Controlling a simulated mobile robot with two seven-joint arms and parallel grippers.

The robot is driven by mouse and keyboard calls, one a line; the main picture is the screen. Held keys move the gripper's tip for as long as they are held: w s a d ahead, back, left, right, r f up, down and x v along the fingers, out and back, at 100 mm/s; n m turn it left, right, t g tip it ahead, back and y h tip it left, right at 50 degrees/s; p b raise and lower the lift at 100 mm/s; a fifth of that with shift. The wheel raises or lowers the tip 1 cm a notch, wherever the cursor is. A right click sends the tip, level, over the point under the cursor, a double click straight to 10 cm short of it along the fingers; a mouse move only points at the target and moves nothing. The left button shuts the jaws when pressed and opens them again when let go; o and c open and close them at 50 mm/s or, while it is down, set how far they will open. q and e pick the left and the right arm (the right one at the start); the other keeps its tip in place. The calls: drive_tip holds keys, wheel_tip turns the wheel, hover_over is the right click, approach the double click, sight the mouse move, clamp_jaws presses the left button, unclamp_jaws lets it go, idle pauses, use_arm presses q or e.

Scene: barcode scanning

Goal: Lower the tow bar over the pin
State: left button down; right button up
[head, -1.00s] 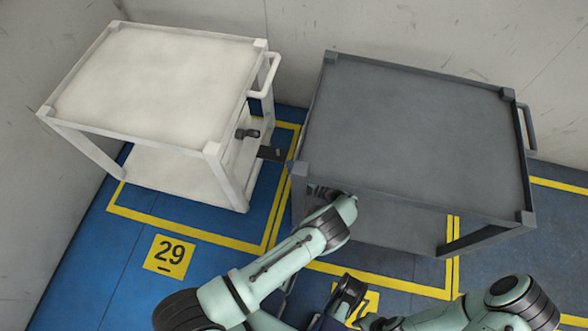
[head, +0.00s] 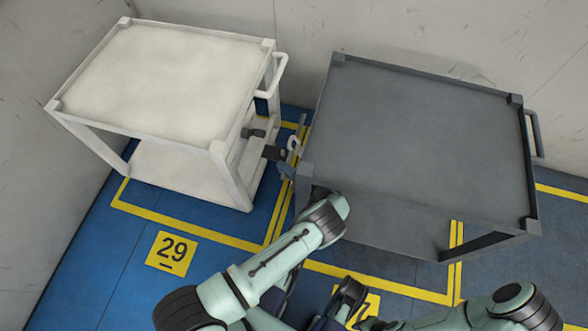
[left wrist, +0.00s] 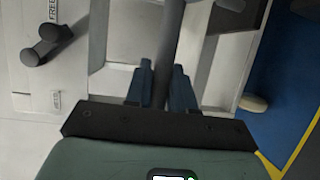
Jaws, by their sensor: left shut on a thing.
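The tow bar shows as a pale hooked or ringed end (head: 294,143) beside the hitch plate in the head view. In the left wrist view, the tow bar (left wrist: 166,50) is a grey rod between the blue fingers of my left gripper (left wrist: 160,72), which is shut on it. The pin cannot be made out. My right gripper cannot be made out.

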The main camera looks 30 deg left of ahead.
use_arm(q)
drive_tip(key=c, duration=1.1)
unclamp_jaws()
drive_tip(key=shift+d, duration=0.15)
drive_tip(key=shift+o, duration=0.2)
drive_tip(key=shift+w, duration=0.1)
